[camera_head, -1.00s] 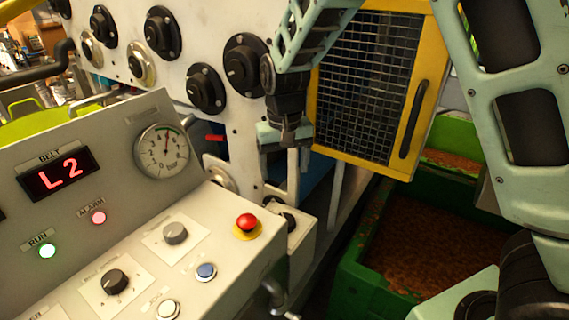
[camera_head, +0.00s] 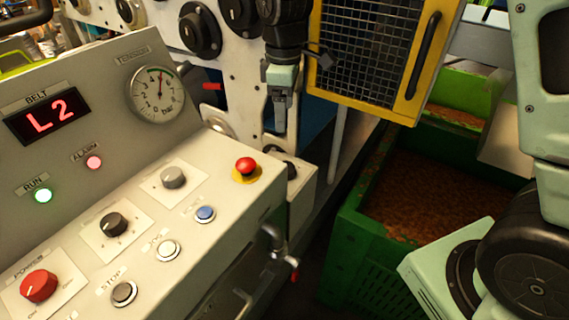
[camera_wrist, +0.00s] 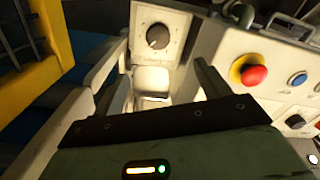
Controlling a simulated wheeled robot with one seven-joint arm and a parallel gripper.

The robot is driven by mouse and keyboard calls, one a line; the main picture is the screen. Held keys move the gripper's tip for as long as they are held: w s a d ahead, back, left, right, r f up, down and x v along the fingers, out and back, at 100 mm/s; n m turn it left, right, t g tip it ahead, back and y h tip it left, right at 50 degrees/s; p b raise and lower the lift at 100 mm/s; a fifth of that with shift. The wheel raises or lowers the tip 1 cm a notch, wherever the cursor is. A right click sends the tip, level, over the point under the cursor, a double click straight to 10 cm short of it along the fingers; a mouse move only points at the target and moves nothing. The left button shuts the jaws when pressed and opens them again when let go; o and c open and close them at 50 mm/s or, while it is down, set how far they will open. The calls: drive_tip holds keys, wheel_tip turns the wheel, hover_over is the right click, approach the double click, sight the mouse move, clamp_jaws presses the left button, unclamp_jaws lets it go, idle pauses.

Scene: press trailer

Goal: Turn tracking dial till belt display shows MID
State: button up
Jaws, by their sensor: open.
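The belt display (camera_head: 48,115) on the console reads L2 in red. No label for the tracking dial is readable. A dark dial (camera_wrist: 157,36) on a pale plate faces the wrist camera, between and beyond the fingers. It may be the dark knob (camera_head: 291,170) on the small box beside the console in the head view. The console has a black dial with tick marks (camera_head: 113,224) and a grey knob (camera_head: 173,177). My gripper (camera_head: 280,120) is open and empty, above and apart from that small box. Both fingers show in the wrist view (camera_wrist: 156,85).
A red emergency button (camera_head: 246,167) sits at the console's right end, near a blue button (camera_head: 205,214). A yellow-framed mesh door (camera_head: 365,65) is right of my gripper. A green bin (camera_head: 385,252) stands below. The run lamp is green, the alarm lamp red.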

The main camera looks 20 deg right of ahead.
wheel_tip(320, 180, down, 17)
drive_tip(key=n+p, duration=0.2)
drive_tip(key=n, duration=0.3)
drive_tip(key=shift+w, duration=0.1)
idle(0.3)
drive_tip(key=c, duration=1)
